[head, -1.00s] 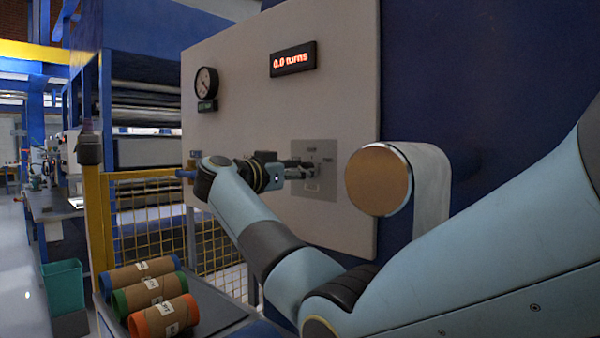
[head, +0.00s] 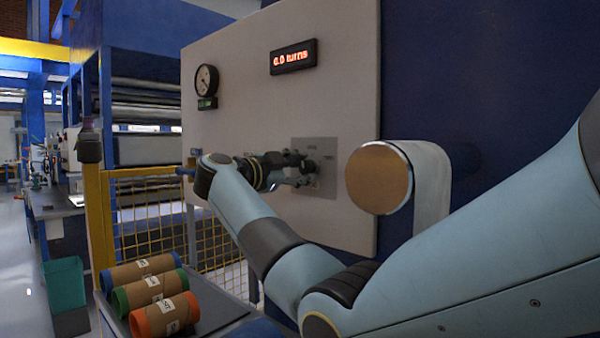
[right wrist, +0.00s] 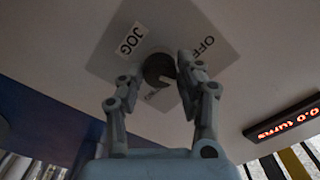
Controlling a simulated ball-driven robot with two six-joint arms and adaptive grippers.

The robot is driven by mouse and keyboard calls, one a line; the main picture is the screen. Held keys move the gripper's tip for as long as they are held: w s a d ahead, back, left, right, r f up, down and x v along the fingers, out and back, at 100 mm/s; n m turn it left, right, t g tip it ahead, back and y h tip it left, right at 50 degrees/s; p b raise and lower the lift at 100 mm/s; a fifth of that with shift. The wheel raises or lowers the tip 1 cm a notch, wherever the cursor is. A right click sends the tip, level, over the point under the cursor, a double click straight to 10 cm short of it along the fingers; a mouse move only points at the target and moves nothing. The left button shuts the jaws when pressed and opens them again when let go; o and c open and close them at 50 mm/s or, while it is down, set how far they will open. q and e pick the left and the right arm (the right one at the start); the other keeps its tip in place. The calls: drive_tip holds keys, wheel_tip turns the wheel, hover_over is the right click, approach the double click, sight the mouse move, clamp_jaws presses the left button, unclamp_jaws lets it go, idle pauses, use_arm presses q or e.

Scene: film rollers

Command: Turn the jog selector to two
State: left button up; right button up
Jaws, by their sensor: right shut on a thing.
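The jog selector is a dark round knob (right wrist: 157,68) on a grey square plate (head: 327,178) on the pale panel. In the right wrist view the plate carries the labels JOG and OFF, and a smaller label I cannot read. My right gripper (head: 306,170) is at the plate, with its fingers on opposite sides of the knob and shut on it. The fingers partly cover the plate and knob in the head view, so the knob's pointer direction cannot be told. My left gripper is not in view.
A red display (head: 294,57) reads 0.0 turns, and a round gauge (head: 206,80) is at the panel's left. A roller (head: 380,178) juts out right of the plate. Several film cores (head: 152,288) lie on a tray at lower left, near a yellow mesh fence (head: 160,230).

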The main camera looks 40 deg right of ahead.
drive_tip(key=m+b, duration=0.1)
drive_tip(key=m, duration=0.2)
drive_tip(key=shift+f+m+b, duration=0.15)
drive_tip(key=shift+m+b, duration=0.2)
drive_tip(key=shift+m, duration=0.05)
drive_tip(key=m+b, duration=0.2)
drive_tip(key=m, duration=0.1)
drive_tip(key=shift+m, duration=0.3)
drive_tip(key=m+b, duration=0.4)
drive_tip(key=shift+m+b, duration=1.4)
drive_tip(key=shift+m, duration=0.5)
drive_tip(key=o, duration=1.1)
drive_tip(key=shift+o, duration=0.2)
drive_tip(key=shift+r, duration=0.2)
drive_tip(key=shift+a, duration=0.1)
